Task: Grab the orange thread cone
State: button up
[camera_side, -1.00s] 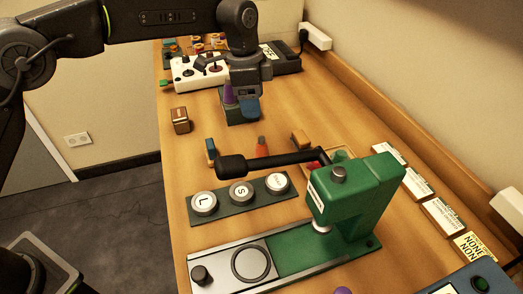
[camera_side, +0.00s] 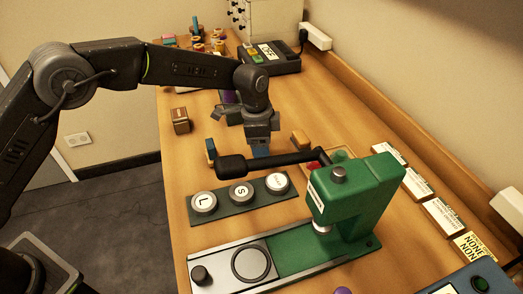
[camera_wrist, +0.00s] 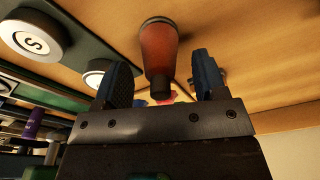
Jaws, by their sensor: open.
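My gripper (camera_wrist: 155,80) is open, with a blue finger on each side of the gap and nothing clamped. In the side view my gripper (camera_side: 260,150) points down over the table, behind the black lever of the green press.
The green press (camera_side: 360,190) with its black lever (camera_side: 270,160) stands close in front of my gripper. A plate with round buttons (camera_side: 240,192) lies nearby.

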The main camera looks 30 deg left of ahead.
jog(key=shift+f, duration=0.25)
jog(key=c, duration=1)
jog(key=shift+r, duration=0.15)
